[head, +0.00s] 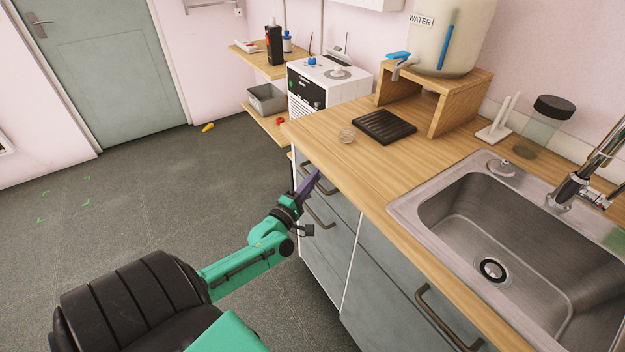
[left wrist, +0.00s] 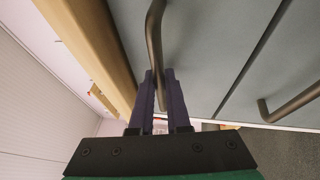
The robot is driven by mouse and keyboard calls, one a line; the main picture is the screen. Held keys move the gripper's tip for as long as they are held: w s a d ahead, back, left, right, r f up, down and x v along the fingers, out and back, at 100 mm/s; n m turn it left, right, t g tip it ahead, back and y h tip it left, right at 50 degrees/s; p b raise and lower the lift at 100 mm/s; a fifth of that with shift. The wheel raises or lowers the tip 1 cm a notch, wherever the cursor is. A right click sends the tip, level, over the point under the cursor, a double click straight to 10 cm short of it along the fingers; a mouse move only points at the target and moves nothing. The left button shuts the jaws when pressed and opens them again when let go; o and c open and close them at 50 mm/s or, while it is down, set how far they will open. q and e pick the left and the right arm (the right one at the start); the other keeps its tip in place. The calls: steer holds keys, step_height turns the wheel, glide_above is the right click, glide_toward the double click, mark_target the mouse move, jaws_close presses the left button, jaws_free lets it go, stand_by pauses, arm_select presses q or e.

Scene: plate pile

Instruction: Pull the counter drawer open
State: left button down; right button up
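The counter drawer (head: 343,208) is the top grey front at the far end of the counter, just under the wooden worktop. It looks flush with the cabinet. Its dark bar handle (left wrist: 155,35) runs between the fingers of my left gripper (left wrist: 160,75) in the left wrist view. The purple fingers stand close on both sides of the bar and look shut on it. In the head view my left gripper (head: 315,178) is at this handle and covers part of it. My right gripper is not in view.
A second handle (head: 318,216) sits on the front below, and another (head: 440,318) under the sink (head: 425,205). The floor (head: 150,210) left of the counter is largely clear.

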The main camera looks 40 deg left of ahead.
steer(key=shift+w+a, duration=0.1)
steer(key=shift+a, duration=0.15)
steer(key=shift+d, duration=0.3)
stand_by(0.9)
